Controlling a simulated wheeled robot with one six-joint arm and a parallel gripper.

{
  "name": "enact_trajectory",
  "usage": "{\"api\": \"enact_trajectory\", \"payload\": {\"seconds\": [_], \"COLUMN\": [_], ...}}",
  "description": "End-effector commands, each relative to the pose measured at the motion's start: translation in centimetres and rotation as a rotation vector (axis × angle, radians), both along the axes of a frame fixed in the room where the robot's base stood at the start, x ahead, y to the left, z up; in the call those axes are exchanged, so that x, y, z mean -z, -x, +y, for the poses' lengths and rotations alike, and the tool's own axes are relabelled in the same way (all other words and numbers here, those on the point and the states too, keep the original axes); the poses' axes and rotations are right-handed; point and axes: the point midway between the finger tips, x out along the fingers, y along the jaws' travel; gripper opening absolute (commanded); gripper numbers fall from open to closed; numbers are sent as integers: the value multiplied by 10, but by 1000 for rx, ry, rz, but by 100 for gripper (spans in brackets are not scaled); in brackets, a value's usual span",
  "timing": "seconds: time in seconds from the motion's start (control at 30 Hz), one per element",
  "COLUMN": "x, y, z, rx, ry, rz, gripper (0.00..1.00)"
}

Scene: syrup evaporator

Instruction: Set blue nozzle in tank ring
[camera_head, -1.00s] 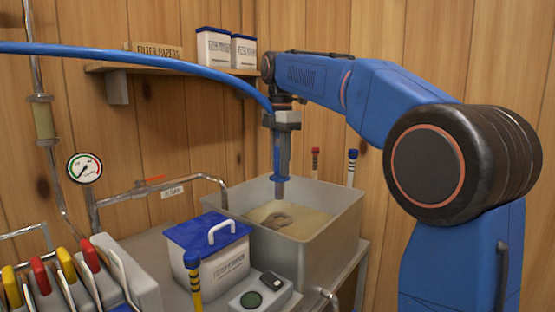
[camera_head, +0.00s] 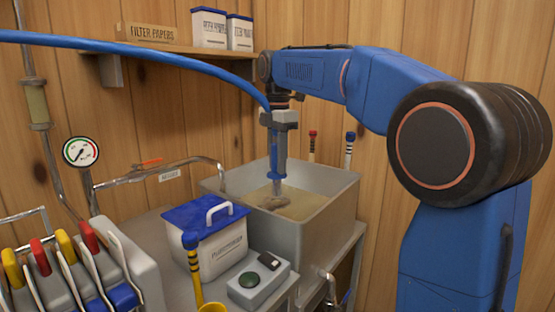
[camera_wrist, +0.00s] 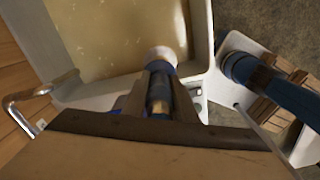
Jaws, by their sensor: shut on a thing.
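The blue nozzle (camera_head: 279,155) hangs upright from my gripper (camera_head: 280,122), tip down, inside the grey tank (camera_head: 326,213). My gripper is shut on its upper body. The tank's yellowish liquid (camera_wrist: 105,35) shows there too.
A blue hose (camera_head: 130,48) arcs across from the left to my gripper. A blue-lidded white box (camera_head: 215,256) and a small grey control box (camera_head: 258,282) stand before the tank. Several coloured levers (camera_head: 62,245) are at left. A shelf (camera_head: 150,57) hangs behind.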

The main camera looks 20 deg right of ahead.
Motion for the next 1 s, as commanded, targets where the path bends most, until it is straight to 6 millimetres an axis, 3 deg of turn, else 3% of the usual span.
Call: {"api": "enact_trajectory", "payload": {"seconds": [0.5,1.0], "x": [43,47], "y": [1,0], "z": [-1,-1], "rx": [0,0], "ry": [0,0], "rz": [0,0], "gripper": [0,0]}}
